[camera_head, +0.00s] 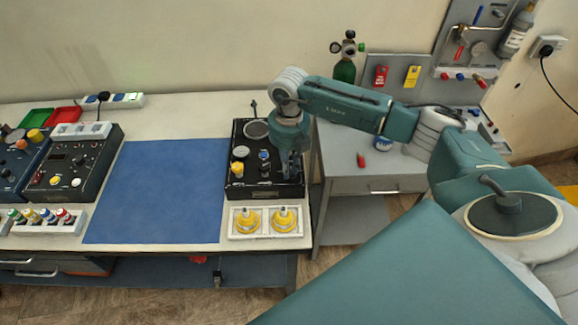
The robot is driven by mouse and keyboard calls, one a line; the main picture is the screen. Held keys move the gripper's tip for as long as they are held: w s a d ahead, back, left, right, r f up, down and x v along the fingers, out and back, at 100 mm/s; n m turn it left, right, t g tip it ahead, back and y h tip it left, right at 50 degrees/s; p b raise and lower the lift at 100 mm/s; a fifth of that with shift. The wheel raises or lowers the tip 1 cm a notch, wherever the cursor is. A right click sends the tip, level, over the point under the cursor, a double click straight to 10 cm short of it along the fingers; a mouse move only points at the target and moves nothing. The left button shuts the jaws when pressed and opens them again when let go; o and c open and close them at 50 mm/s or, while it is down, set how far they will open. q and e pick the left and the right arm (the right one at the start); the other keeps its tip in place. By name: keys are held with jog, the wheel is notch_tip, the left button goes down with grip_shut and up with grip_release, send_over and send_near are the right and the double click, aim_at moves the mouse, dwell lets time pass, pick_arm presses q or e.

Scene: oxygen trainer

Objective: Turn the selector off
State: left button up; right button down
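The black trainer box (243,187) stands at the right end of the workbench. Its top carries a round grey disc, a yellow knob (237,168), a white knob (241,152) and a small blue knob (264,155). I cannot tell which control is the selector, or its setting. My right gripper (291,172) points down over the right side of the box. Its fingers are small and dark against the panel, so their opening and any contact are unclear. It hides part of the box's right side. My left gripper is not in view.
A white tray (269,236) with two yellow round pieces sits in front of the box. A blue mat (160,190) lies clear to the left. Other control boxes (72,165) stand farther left. A grey side table (345,170) and green cylinder (345,71) are right.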

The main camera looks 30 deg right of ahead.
jog(key=shift+n, duration=0.3)
jog(key=shift+b, duration=0.45)
jog(key=shift+f+n+b, duration=0.1)
jog(key=shift+n+b, duration=0.25)
jog(key=shift+n, duration=0.05)
jog(key=n+b, duration=0.4)
jog(key=n, duration=0.1)
jog(key=shift+b, duration=0.35)
jog(key=n+b, duration=0.2)
jog(key=shift+s+n, duration=0.1)
jog(key=shift+n, duration=0.2)
pick_arm(q)
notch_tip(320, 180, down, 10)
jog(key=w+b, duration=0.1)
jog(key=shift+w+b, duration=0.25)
jog(key=shift+b, duration=0.15)
pick_arm(e)
jog(key=shift+n, duration=1.5)
jog(key=shift+r, duration=0.2)
jog(key=c, duration=1.7)
grip_release()
jog(key=shift+s, duration=0.15)
